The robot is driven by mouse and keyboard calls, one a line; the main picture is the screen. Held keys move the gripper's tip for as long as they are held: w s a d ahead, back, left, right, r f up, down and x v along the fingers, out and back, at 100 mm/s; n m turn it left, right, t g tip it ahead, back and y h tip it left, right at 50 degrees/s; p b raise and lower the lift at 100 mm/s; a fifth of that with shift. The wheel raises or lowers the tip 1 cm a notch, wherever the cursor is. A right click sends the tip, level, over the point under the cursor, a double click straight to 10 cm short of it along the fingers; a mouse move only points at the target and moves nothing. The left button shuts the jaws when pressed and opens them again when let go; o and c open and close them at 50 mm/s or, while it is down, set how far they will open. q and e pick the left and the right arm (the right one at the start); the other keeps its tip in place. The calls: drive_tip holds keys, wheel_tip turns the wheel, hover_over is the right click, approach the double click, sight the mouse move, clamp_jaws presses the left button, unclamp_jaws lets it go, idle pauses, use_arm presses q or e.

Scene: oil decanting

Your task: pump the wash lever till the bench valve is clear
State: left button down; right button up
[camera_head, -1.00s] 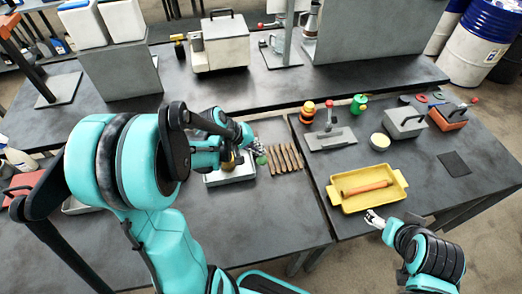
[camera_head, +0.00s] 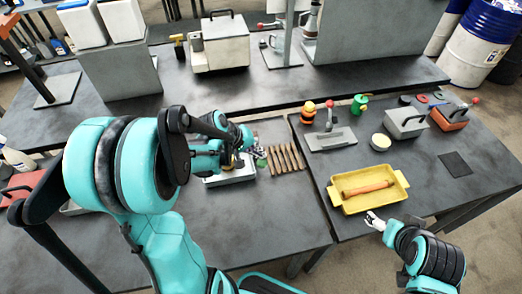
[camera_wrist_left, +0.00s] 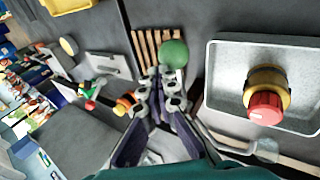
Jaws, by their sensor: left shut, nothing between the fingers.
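The bench valve (camera_wrist_left: 267,92), a brass body with a red cap, stands in a grey wash tray (camera_wrist_left: 222,65) in the left wrist view. In the head view the tray (camera_head: 232,179) is partly behind my left arm. A green ball knob (camera_wrist_left: 173,53), which I take for the wash lever's end, is at the tray's side; it also shows in the head view (camera_head: 261,163). My left gripper (camera_wrist_left: 163,74) is shut and empty, its fingertips right at the knob; contact is unclear. My right gripper (camera_head: 374,220) hangs by the yellow tray's front edge, too small to read.
Several brown strips (camera_head: 286,158) lie right of the wash tray. On the right bench are a yellow tray (camera_head: 345,207) with an orange-brown roll, a red-knobbed lever on a plate (camera_head: 330,139) and a grey box (camera_head: 405,123). The front middle of the left bench is clear.

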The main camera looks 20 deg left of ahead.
use_arm(q)
drive_tip(key=shift+s+d+f+b, duration=0.15)
drive_tip(key=shift+f+b, duration=0.2)
drive_tip(key=shift+f, duration=0.05)
drive_tip(key=shift+s+d+f+b, duration=0.1)
drive_tip(key=shift+s+f+b, duration=0.05)
drive_tip(key=shift+f+b, duration=0.25)
idle(0.7)
drive_tip(key=shift+r, duration=0.15)
idle(0.4)
drive_tip(key=shift+w+a+r+p, duration=0.35)
drive_tip(key=shift+r+p, duration=0.35)
drive_tip(key=shift+r, duration=0.25)
drive_tip(key=shift+w+a+r+p, duration=0.25)
drive_tip(key=shift+w+r+p, duration=0.15)
drive_tip(key=shift+r+p, duration=0.45)
drive_tip(key=shift+w+a+r+p, duration=0.35)
drive_tip(key=shift+r+p, duration=0.25)
drive_tip(key=shift+r, duration=0.4)
drive_tip(key=r+p, duration=0.1)
drive_tip(key=w+r+p, duration=0.1)
drive_tip(key=r, duration=0.1)
drive_tip(key=a+r+p, duration=0.1)
drive_tip(key=shift+w+a+r, duration=0.1)
drive_tip(key=shift+w+r, duration=0.15)
drive_tip(key=shift+w, duration=0.15)
